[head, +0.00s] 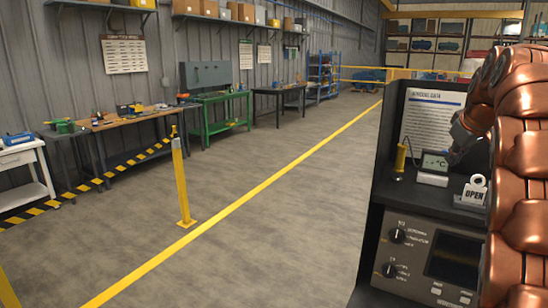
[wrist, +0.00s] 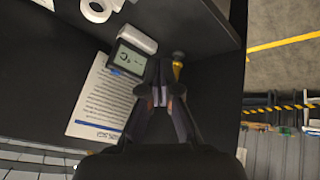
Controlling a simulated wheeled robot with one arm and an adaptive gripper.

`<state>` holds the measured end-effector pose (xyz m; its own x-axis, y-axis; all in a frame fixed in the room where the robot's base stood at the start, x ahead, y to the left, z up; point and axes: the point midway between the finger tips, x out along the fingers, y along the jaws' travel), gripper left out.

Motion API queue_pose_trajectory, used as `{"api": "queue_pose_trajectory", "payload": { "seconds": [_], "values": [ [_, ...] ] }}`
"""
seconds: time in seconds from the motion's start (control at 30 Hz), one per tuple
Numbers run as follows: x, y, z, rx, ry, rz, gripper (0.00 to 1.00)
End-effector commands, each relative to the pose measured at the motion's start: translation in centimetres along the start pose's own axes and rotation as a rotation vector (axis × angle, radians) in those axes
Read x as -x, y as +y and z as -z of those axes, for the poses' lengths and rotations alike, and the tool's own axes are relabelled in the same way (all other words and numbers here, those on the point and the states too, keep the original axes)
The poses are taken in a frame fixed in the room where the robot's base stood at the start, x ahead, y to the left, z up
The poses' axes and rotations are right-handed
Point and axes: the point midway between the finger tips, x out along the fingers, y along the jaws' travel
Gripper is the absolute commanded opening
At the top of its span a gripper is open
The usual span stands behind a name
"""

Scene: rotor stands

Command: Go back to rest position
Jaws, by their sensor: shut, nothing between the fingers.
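My gripper (wrist: 161,95) is shut and empty in the wrist view, with its fingertips together over the dark shelf. The fingertips are between a small display showing °C (wrist: 130,59) and a yellow-handled tool (wrist: 177,68). In the head view my copper-coloured arm fills the right edge, and my gripper is hidden behind it or too dark to make out. The display (head: 434,163) and the yellow tool (head: 400,158) stand on the black stand's shelf there.
A printed sheet (head: 430,128) is on the stand's back panel. An OPEN sign (head: 475,193) is at the shelf's right, above a control panel (head: 430,258) with knobs. A yellow post (head: 181,180) stands on the floor at left.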

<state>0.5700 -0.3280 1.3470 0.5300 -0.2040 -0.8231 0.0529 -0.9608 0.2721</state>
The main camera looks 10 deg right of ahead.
Motion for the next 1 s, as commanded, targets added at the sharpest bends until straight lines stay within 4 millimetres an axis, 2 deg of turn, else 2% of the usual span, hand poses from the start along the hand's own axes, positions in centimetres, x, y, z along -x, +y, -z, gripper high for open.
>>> {"api": "queue_pose_trajectory", "payload": {
  "seconds": [0.03, 0.27, 0.47, 0.77, 1.0],
  "values": [
    [0.0, -1.9, -0.4, -0.017, -0.018, 0.021, 0.00],
    [-0.2, -9.0, -3.1, -0.104, -0.103, 0.093, 0.00],
    [-0.1, -15.4, -6.7, -0.161, -0.185, 0.152, 0.00],
    [0.5, -24.9, -14.0, -0.207, -0.329, 0.223, 0.00],
    [1.3, -31.7, -21.5, -0.208, -0.455, 0.264, 0.00]
  ]
}}
